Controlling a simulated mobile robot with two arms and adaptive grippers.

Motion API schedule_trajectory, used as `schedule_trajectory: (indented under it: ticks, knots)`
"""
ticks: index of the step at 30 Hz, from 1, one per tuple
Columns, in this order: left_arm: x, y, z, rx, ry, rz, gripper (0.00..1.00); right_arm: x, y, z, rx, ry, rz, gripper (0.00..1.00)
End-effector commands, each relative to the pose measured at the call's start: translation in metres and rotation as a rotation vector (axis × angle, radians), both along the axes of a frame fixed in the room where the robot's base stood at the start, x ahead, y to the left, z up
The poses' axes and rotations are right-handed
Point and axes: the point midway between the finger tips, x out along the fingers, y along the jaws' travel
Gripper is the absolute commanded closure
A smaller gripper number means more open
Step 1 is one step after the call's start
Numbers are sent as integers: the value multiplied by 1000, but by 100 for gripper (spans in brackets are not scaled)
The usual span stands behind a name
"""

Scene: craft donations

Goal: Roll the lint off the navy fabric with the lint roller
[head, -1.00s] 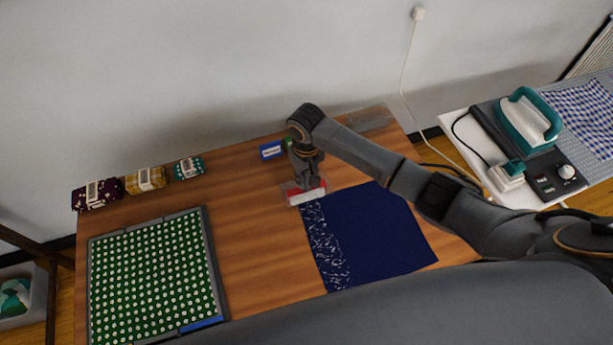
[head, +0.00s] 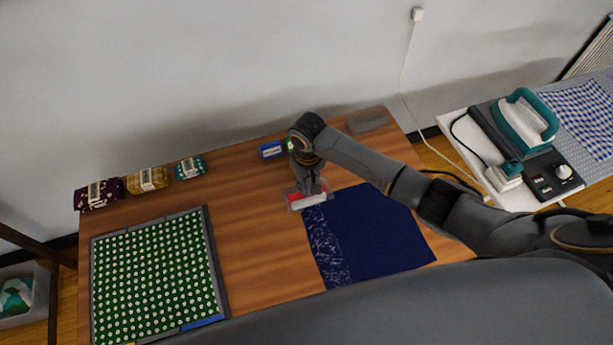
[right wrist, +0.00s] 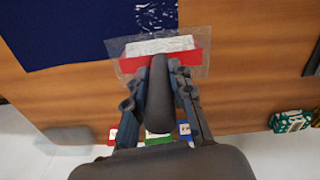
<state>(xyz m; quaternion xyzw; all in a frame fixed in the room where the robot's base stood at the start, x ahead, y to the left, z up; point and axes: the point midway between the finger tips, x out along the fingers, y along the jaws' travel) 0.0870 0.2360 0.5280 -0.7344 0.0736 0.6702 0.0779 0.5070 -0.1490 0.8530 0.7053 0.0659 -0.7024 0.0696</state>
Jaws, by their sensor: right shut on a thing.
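The navy fabric (head: 385,228) lies flat on the wooden table, with a band of white lint (head: 326,247) along its left side. The fabric (right wrist: 55,25) and the lint (right wrist: 157,15) also show at the top of the right wrist view. My right gripper (head: 309,187) is shut on the dark handle of the lint roller (right wrist: 160,46). The roller's white and red head (head: 309,200) is at the fabric's far left corner, in line with the lint band. A clear sheet shows around the head. I cannot tell whether the head touches the fabric. My left gripper is out of view.
A framed green dotted fabric (head: 155,270) lies at the left, with bare table between it and the navy fabric. Folded fabric bundles (head: 147,179) and a small blue box (head: 271,150) stand along the back. An iron (head: 527,118) is on a separate table at the right.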

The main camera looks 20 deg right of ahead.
Motion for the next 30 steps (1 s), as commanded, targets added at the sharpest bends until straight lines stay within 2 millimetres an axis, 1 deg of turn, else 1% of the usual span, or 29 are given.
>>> schedule_trajectory:
  ticks: [1, 3, 20, 22, 29, 30]
  knots:
    - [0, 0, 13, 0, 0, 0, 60, -8, -1, 5, -2, 6, 0, 100]
    - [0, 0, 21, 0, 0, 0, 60, -16, -1, 5, -1, 6, 0, 100]
    - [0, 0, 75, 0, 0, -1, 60, -78, -3, 4, -2, 6, 0, 100]
    - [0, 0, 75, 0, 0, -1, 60, -86, -4, 1, -2, 5, 1, 100]
    - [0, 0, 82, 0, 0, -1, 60, -111, -4, 1, -1, 4, 1, 100]
    - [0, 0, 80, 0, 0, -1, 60, -115, -4, -1, -1, 4, 1, 100]
